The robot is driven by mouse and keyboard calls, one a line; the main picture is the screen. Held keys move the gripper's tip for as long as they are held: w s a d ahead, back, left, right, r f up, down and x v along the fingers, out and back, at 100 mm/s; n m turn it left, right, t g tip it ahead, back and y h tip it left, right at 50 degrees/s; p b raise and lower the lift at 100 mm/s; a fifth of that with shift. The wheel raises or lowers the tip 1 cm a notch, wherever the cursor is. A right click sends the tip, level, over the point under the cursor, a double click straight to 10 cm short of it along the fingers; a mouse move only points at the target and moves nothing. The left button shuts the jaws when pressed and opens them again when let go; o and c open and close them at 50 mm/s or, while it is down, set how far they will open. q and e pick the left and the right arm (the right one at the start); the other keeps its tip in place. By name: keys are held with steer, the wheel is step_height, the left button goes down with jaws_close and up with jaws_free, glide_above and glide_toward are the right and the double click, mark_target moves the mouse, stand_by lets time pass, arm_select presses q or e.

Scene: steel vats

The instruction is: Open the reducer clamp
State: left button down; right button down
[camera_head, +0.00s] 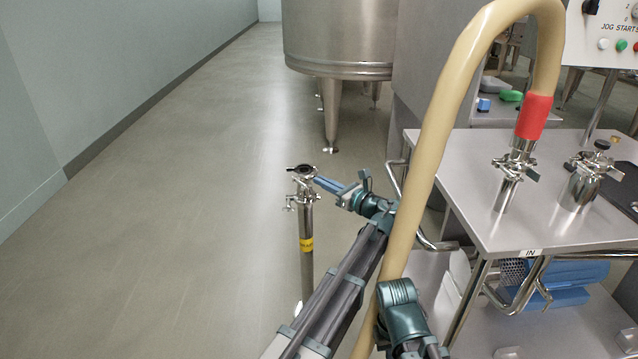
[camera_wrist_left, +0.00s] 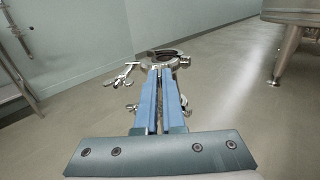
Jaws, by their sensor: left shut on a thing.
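The reducer clamp (camera_head: 303,174) is a shiny steel ring clamp around the top joint of a thin upright steel pipe (camera_head: 307,222) with a yellow band. In the left wrist view the clamp (camera_wrist_left: 165,60) lies just beyond my fingertips, with a dark round opening on top and a steel handle (camera_wrist_left: 125,75) sticking out to the left. My left gripper (camera_head: 318,181) reaches it from the right; its long blue fingers (camera_wrist_left: 158,72) are nearly together and shut on part of the clamp. The exact part held is hidden between the tips. My right gripper is not in view.
A thick beige hose (camera_head: 440,130) with a red cuff (camera_head: 534,116) arches close to the right of my left arm. A steel cart (camera_head: 470,180) stands at the right, and a large vat (camera_head: 338,40) behind. The floor left of the pipe is clear.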

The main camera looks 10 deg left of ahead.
arm_select(q)
steer(key=shift+w+d+n+g+y, duration=0.2)
steer(key=shift+d+n+g+y, duration=0.1)
steer(key=shift+n+g, duration=0.15)
steer(key=shift+g, duration=0.25)
steer(key=c, duration=1)
jaws_free()
